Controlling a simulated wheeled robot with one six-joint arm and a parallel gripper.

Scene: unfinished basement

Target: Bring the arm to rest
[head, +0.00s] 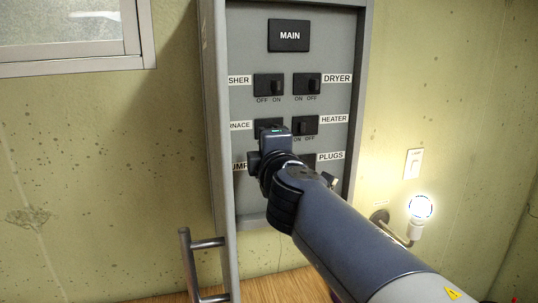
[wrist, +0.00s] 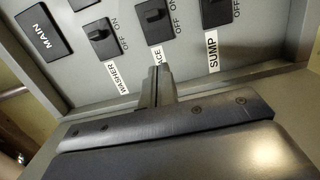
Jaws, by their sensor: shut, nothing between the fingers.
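My arm reaches from the lower right to the open grey breaker panel (head: 345,60). My gripper (wrist: 158,82) is shut and empty in the wrist view, its fingertips in front of the furnace label, just below the furnace switch (wrist: 154,18). I cannot tell whether they touch the panel. In the head view the fingertips are hidden behind my wrist, which covers the sump switch and part of the furnace switch (head: 265,124). The sump switch also shows in the wrist view (wrist: 214,10).
The washer switch (head: 269,85), dryer switch (head: 307,85) and heater switch (head: 305,125) surround my wrist. A metal handle (head: 189,262) stands at lower left. A lit bulb (head: 421,207) and wall switch (head: 413,163) are at the right. A window (head: 75,30) is upper left.

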